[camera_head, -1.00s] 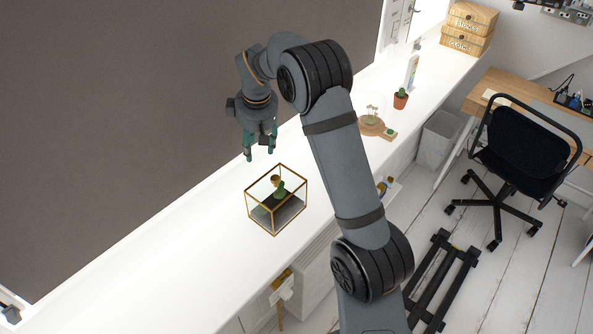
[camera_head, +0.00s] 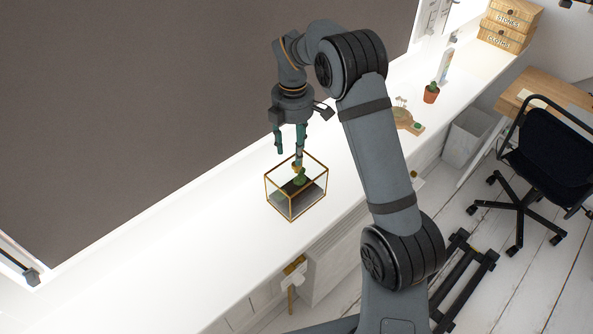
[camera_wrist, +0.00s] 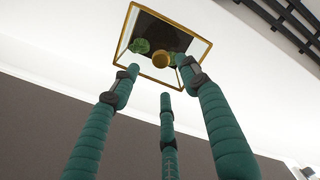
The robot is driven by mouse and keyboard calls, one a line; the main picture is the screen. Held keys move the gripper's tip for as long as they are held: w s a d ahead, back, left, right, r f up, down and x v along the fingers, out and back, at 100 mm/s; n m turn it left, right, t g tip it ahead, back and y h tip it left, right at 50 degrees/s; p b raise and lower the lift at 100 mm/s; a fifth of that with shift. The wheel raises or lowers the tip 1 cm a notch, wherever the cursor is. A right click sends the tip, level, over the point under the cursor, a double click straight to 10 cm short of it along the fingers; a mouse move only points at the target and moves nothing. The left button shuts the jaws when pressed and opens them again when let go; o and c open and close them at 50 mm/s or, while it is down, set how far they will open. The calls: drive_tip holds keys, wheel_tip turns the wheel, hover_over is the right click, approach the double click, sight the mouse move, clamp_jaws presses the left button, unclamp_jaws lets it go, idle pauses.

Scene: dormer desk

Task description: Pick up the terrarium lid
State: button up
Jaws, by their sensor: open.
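The terrarium (camera_head: 281,205) is a glass box with gold edges, standing on the white ledge, with green plants and dark soil inside. Its lid is the clear gold-edged top with a round gold knob (camera_wrist: 161,60); the lid appears to be in place. My gripper (camera_head: 290,156) points down over the terrarium, its teal fingers spread and empty. One fingertip overlaps the knob area in the head view, so contact there cannot be judged. In the wrist view my gripper (camera_wrist: 160,77) has its three fingers apart around the near side of the knob, with nothing between them.
The white ledge (camera_head: 190,240) is clear to the left of the terrarium. A dark panel (camera_head: 150,100) rises behind it. Further right along the ledge are a wooden-based item (camera_head: 416,128) and a potted cactus (camera_head: 431,95). A black chair (camera_head: 548,150) stands on the floor.

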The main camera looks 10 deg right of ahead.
sight(296, 168)
drive_tip(key=f, duration=0.1)
drive_tip(key=f+p, duration=0.1)
drive_tip(key=f, duration=0.3)
drive_tip(key=shift+s+d+p, duration=0.35)
drive_tip(key=shift+d+p, duration=0.05)
drive_tip(key=shift+f, duration=0.25)
drive_tip(key=c, duration=0.3)
drive_tip(key=c, duration=0.8)
drive_tip(key=shift+r, duration=0.1)
clamp_jaws()
